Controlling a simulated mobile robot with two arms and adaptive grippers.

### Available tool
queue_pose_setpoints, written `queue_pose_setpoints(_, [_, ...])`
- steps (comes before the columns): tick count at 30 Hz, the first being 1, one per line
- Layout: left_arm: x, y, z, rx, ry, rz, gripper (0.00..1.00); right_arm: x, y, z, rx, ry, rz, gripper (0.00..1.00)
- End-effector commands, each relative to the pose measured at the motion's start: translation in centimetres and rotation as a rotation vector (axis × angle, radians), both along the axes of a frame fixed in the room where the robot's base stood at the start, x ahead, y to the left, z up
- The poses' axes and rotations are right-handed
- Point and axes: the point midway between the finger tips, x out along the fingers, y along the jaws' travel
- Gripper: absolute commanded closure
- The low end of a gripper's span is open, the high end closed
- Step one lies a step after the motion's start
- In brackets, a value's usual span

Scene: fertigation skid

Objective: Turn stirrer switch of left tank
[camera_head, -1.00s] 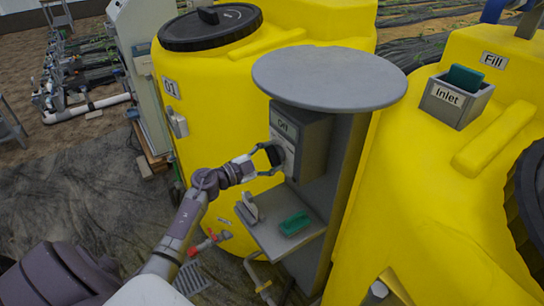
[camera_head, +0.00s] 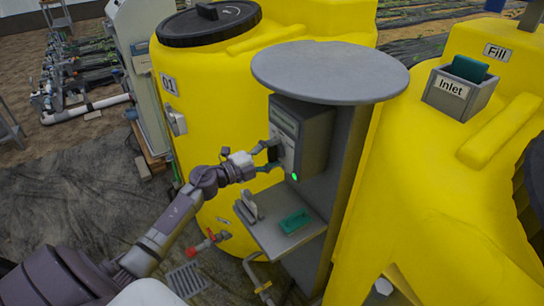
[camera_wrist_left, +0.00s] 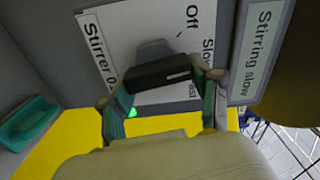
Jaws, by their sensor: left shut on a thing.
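The grey switch box (camera_head: 316,135) is on a post under a round grey cover, in front of the yellow left tank (camera_head: 215,110) marked 01. My left gripper (camera_head: 270,156) is at its front face. In the left wrist view, the gripper (camera_wrist_left: 163,90) is shut on the dark bar-shaped switch knob (camera_wrist_left: 158,74), with a finger at each end. The plate (camera_wrist_left: 120,48) behind it reads "Stirrer 0", "Off" and "Slow"; the rest is partly hidden. A green lamp (camera_wrist_left: 130,112) is lit, and a display (camera_wrist_left: 256,50) reads "Stirring slow". My right gripper is out of view.
A grey shelf (camera_head: 268,238) below the box holds a green scoop-like piece (camera_head: 294,221) and a light grey one (camera_head: 250,206). The round cover (camera_head: 330,72) overhangs the box. Another yellow tank (camera_head: 440,190) stands close on the right.

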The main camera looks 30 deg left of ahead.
Motion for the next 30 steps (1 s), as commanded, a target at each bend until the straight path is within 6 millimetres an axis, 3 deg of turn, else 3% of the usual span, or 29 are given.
queue_pose_setpoints(9, [-0.04, -0.03, -0.28, 0.113, -0.045, 0.000, 0.72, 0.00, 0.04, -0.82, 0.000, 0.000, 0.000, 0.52])
queue_pose_setpoints(25, [-0.04, -0.01, -0.25, 0.133, -0.053, 0.000, 0.72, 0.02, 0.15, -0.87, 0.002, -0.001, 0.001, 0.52])
queue_pose_setpoints(26, [-0.04, -0.01, -0.24, 0.133, -0.053, 0.000, 0.32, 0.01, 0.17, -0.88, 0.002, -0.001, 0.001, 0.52])
queue_pose_setpoints(30, [-0.03, -0.01, -0.21, 0.133, -0.053, 0.000, 0.11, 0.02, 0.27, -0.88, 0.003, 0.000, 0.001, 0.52])
